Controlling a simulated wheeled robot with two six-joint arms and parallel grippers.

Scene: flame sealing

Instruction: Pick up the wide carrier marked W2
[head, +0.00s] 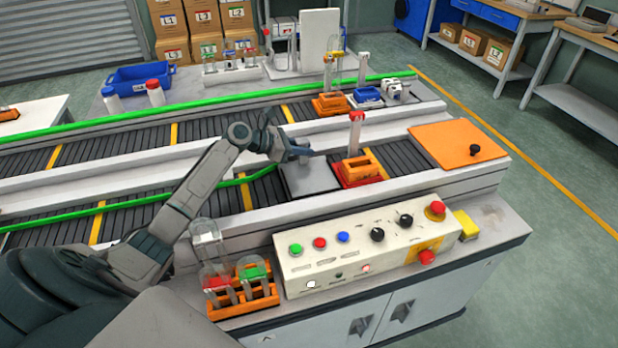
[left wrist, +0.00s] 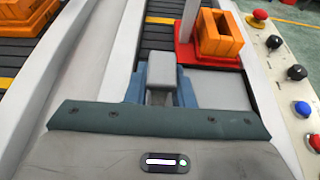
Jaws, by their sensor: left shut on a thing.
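My left gripper (head: 300,154) is over the near conveyor, beside a flat grey plate (head: 312,180). In the left wrist view its blue fingers (left wrist: 160,92) are shut on a small grey block (left wrist: 163,60). Whether the block joins the plate is unclear. An orange carrier (head: 361,164) sits on a red base (head: 345,181) just right of the plate, apart from my gripper. It also shows in the left wrist view (left wrist: 220,45). Another orange carrier (head: 330,104) stands on the far conveyor. No W2 mark is readable on either. My right gripper is not in view.
A control panel (head: 350,258) with buttons and knobs stands in front. An orange rack (head: 262,300) with red and green items is left of it. An orange plate with a black knob (head: 455,140) lies at the right. Rails (head: 130,167) border the conveyors.

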